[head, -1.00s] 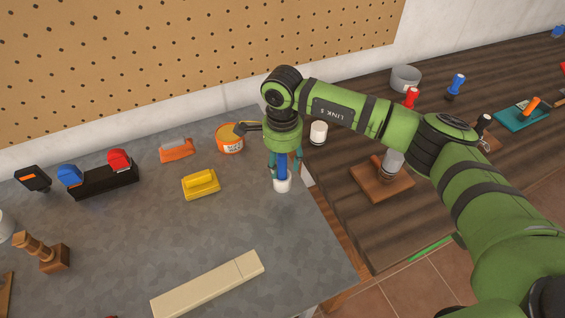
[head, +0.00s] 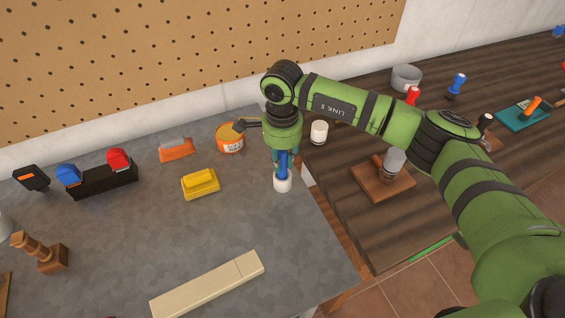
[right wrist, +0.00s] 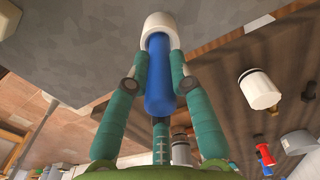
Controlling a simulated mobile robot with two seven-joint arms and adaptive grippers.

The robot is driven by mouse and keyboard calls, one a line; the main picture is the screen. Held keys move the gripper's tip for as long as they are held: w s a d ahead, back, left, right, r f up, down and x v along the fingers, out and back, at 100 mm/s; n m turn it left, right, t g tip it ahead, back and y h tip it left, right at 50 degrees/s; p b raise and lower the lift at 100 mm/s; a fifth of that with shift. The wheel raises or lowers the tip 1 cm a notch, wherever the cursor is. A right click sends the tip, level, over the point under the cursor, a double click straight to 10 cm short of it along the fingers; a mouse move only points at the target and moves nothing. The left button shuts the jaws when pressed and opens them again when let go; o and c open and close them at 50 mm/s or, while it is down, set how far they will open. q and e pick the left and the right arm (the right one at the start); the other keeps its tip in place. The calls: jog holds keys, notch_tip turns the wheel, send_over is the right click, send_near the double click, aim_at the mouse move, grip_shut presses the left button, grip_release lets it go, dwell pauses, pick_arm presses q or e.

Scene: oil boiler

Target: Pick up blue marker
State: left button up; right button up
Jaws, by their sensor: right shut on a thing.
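The blue marker (head: 283,166) stands upright in a small white cup-like holder (head: 282,183) near the right edge of the grey worktop. My right gripper (head: 282,160) comes down over it from above and is shut on its blue body. In the right wrist view the marker (right wrist: 158,85) lies between the teal fingers (right wrist: 158,72), with the white piece (right wrist: 158,28) at its far end. I cannot tell whether the white piece is a cap or a holder. My left gripper is not in view.
An orange tin (head: 229,138) and a yellow block (head: 201,184) lie left of the gripper. A white container (head: 319,132) stands to its right on the dark wooden table. A beige bar (head: 207,285) lies in front. The worktop between is clear.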

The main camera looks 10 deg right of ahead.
notch_tip(320, 180, up, 2)
jog(key=shift+w+r+b, duration=0.1)
jog(key=shift+r+b, duration=0.05)
jog(key=shift+b, duration=0.65)
grip_shut()
jog(key=s+d+r+b, duration=0.4)
jog(key=s+d+r, duration=0.2)
jog(key=s, duration=0.4)
jog(key=shift+s+r+b, duration=0.15)
jog(key=shift+r+b, duration=0.15)
jog(key=shift+r, duration=0.5)
jog(key=shift+a, duration=0.1)
